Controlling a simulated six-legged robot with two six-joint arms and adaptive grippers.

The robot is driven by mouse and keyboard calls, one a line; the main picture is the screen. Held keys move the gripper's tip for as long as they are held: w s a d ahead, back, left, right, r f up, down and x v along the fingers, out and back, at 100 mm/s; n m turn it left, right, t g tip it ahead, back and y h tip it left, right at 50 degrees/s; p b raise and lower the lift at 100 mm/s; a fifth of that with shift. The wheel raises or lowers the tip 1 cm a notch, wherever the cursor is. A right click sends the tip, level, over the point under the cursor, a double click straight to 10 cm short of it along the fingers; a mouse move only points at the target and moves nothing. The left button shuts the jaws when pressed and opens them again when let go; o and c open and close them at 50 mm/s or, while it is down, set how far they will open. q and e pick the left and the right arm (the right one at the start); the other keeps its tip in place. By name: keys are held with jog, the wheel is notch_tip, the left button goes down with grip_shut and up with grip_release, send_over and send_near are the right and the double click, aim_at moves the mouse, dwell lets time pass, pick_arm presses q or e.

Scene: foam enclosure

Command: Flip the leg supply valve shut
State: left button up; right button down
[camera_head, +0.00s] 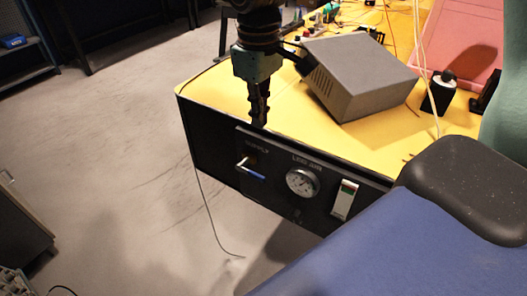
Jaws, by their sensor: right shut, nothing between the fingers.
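The supply valve (249,169) is on the dark front panel (315,217) of the yellow-topped bench, under a "SUPPLY" label. Its lever has a blue handle that points right and slightly down. A round white-faced gauge (302,182) labelled "LEG AIR" sits right of it. My right gripper (259,119) points down just above the panel's top edge, above the valve and apart from its lever. Its fingers are shut and empty. My left gripper is not in view.
A grey box (358,76) stands on the yellow bench top (215,88), close to the right of my gripper. A blue padded surface (400,250) fills the lower right. Open floor lies left.

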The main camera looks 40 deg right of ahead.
aim_at(260, 175)
jog(key=f+b, duration=0.1)
jog(key=f, duration=0.3)
jog(key=f+b, duration=0.1)
jog(key=f, duration=0.3)
jog(key=f+b, duration=0.2)
jog(key=f, duration=0.3)
jog(key=shift+a+f, duration=0.1)
jog(key=shift+a, duration=0.25)
jog(key=shift+d+f, duration=0.1)
jog(key=shift+f, duration=0.25)
jog(key=shift+s+f, duration=0.1)
jog(key=shift+s, duration=0.1)
